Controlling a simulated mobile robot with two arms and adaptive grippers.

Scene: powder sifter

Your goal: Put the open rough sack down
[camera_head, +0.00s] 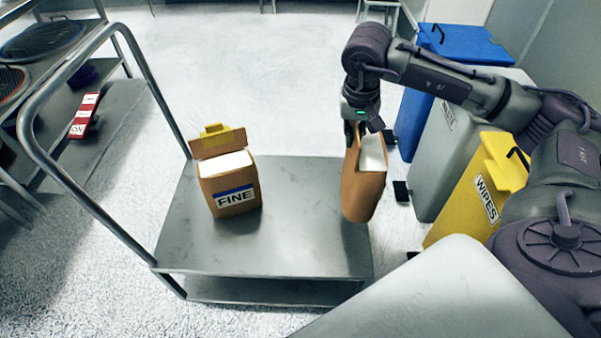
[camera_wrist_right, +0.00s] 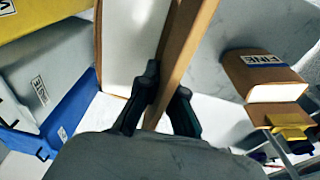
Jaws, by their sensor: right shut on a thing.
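The open rough sack (camera_head: 362,188) is a tan paper bag with white powder showing at its top. It hangs upright at the right edge of the steel cart. My right gripper (camera_head: 362,125) is shut on its upper rim. In the right wrist view the two fingers (camera_wrist_right: 166,100) pinch the tan wall of the sack (camera_wrist_right: 180,55), with white contents beside it. I cannot tell whether the sack's base touches the cart top (camera_head: 290,225). My left gripper is not in view.
A tan FINE sack (camera_head: 232,185) with a yellow clip stands on the cart's left half. The cart top between the sacks is clear. A rail (camera_head: 85,190) rises at the cart's left. Yellow WIPES (camera_head: 470,190), grey (camera_head: 440,160) and blue (camera_head: 420,110) bins stand at right.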

